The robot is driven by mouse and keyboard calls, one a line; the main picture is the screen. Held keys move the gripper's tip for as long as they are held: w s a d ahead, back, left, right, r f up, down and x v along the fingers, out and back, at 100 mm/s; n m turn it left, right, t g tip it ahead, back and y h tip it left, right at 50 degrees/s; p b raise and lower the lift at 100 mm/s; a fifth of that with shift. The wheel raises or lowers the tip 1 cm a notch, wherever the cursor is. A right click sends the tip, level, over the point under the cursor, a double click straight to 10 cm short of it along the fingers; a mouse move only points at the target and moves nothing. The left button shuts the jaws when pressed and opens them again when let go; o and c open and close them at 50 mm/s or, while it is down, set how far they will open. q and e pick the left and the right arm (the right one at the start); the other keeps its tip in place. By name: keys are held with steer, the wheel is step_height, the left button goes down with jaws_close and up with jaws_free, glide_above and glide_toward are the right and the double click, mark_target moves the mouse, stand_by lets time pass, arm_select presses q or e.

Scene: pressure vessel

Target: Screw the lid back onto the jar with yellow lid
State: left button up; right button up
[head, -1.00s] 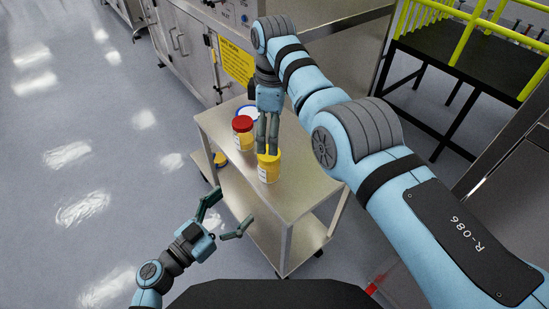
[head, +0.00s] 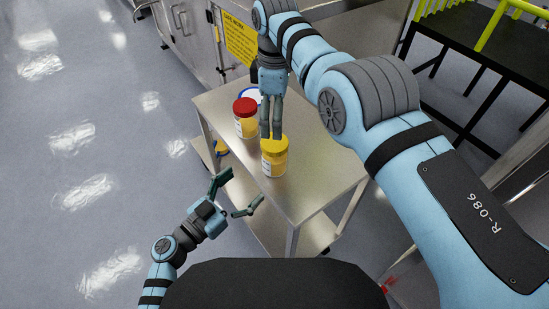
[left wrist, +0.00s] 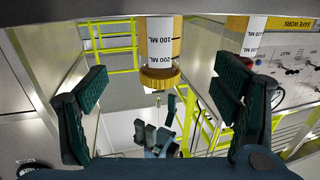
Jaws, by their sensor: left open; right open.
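The jar with yellow lid (head: 273,165) stands upright on the cart top, with its yellow lid (head: 274,147) sitting on it. I cannot tell how tightly the lid is on. My right gripper (head: 271,136) points down just above the lid, open and empty, its fingers apart from the lid. My left gripper (head: 246,188) is open and empty, in front of the cart and lower left of the jar. The left wrist view is upside down. It shows the jar (left wrist: 160,40), its lid (left wrist: 160,78), and my right gripper (left wrist: 168,102) beyond the lid with a gap.
A red-lidded jar (head: 245,121) stands behind and left of the yellow-lidded one. A blue-and-white round thing (head: 249,94) is partly hidden behind it. The metal cart (head: 310,165) has free top to the right. A steel cabinet (head: 190,45) and yellow railing (head: 492,25) stand behind.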

mark_target(275, 142)
arm_select(q)
steer(key=x, duration=1.2)
arm_select(e)
steer(key=shift+s+a, duration=0.1)
arm_select(q)
steer(key=c, duration=1.8)
jaws_close()
arm_select(e)
steer(key=n, duration=0.4)
steer(key=shift+n, duration=0.3)
steer(key=shift+f, duration=4)
